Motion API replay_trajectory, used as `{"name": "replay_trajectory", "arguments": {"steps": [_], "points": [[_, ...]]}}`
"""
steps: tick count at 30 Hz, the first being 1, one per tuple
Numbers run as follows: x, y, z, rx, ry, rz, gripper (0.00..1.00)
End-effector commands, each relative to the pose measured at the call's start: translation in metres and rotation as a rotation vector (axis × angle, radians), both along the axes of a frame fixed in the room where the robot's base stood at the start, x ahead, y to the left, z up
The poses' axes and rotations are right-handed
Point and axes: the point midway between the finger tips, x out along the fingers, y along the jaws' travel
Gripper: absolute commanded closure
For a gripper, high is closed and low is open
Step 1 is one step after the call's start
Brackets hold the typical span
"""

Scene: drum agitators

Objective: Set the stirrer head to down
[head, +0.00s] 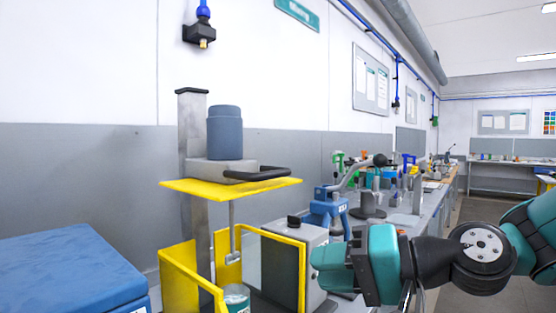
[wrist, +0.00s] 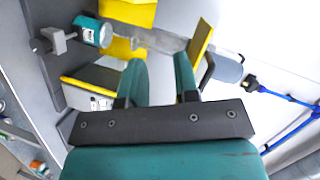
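The stirrer head, with a blue-grey motor (head: 224,132) on a grey carriage (head: 212,172), sits high on an upright post (head: 192,110). A black handle (head: 258,174) sticks out from the carriage, above a yellow plate (head: 232,187). The shaft (head: 232,215) hangs down and its paddle (head: 234,257) is above a teal can (head: 237,298). My gripper (head: 318,266) is to the right of and lower than the handle, apart from it. The wrist view shows its fingers (wrist: 160,80) spread and empty, with the handle (wrist: 207,70) beyond them.
Yellow guard panels (head: 188,283) stand around the can, with a grey control box (head: 300,245) on the right. A blue lidded box (head: 65,270) is at left. A blue clamp-like device (head: 328,210) and a cluttered bench lie behind my gripper.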

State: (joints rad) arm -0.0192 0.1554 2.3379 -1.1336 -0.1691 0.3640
Motion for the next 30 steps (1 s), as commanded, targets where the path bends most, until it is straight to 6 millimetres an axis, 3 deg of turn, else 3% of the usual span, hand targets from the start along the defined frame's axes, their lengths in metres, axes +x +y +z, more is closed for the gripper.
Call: {"name": "replay_trajectory", "arguments": {"steps": [1,4,8,11,17,30], "points": [[0.023,-0.008,0.021,0.122,0.031,-0.07,0.71],[0.057,-0.026,0.049,0.343,0.077,-0.18,0.71],[0.08,-0.045,0.066,0.508,0.113,-0.259,0.71],[0.088,-0.046,0.072,0.549,0.123,-0.276,0.71],[0.107,-0.02,0.082,0.549,0.121,-0.272,0.71],[0.166,0.058,0.1,0.547,0.119,-0.272,0.71]]}}
